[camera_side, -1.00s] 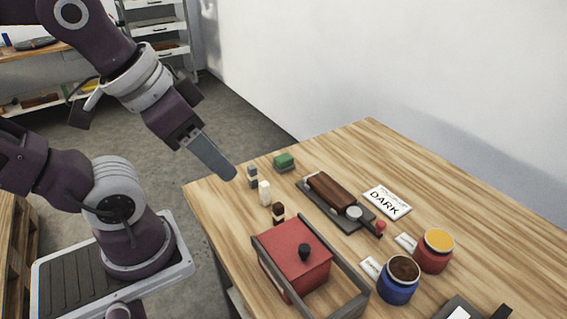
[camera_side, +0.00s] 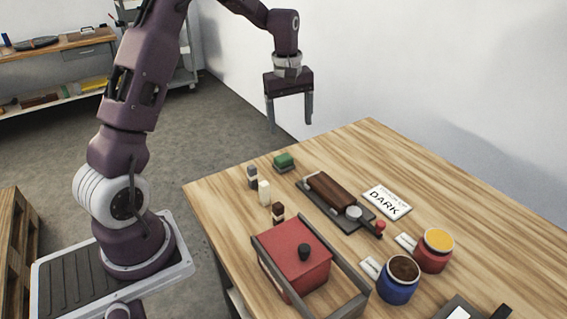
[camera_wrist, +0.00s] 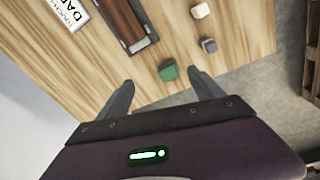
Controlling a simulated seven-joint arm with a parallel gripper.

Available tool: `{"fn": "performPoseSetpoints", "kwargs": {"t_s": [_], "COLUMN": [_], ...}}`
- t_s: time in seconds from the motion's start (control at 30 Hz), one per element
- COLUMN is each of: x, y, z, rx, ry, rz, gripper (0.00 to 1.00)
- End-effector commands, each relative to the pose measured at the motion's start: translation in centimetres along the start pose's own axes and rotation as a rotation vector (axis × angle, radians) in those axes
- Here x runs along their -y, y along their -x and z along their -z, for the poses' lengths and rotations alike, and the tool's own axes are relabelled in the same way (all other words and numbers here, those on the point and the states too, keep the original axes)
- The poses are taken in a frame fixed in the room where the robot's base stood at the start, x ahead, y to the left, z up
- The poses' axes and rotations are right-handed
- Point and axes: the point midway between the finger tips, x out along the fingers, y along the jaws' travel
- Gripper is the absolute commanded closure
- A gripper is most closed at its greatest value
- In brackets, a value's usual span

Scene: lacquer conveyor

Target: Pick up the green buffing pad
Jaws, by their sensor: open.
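The green buffing pad (camera_side: 284,160) is a small block, green on top with a dark grey lower part. It sits near the far left edge of the wooden table. It also shows in the wrist view (camera_wrist: 168,71), just beyond the fingertips and between their lines. My gripper (camera_side: 290,128) is open and empty, pointing down, and appears well above the table near the pad. In the wrist view, my gripper (camera_wrist: 160,80) has its two fingers spread wide apart. Nothing hides the pad.
Beside the pad stand a grey-and-white block (camera_side: 252,178), a cream block (camera_side: 264,192) and a dark brown block (camera_side: 278,212). A dark tray (camera_side: 346,222) holds a brown bar.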

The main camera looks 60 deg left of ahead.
Motion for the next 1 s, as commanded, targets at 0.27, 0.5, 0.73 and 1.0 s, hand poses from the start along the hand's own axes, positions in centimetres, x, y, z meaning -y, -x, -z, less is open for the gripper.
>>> {"fn": "performPoseSetpoints", "kwargs": {"t_s": [0.27,0.5,0.73,1.0], "x": [1.0,1.2,1.3,1.2], "y": [-10.0,-13.7,-16.8,-16.8], "z": [5.9,5.5,5.2,5.2], "rx": [0.040,0.043,0.041,0.040], "ry": [0.286,0.288,0.287,0.286], "rz": [0.087,0.089,0.087,0.086], "gripper": [0.24,0.24,0.24,0.37]}}
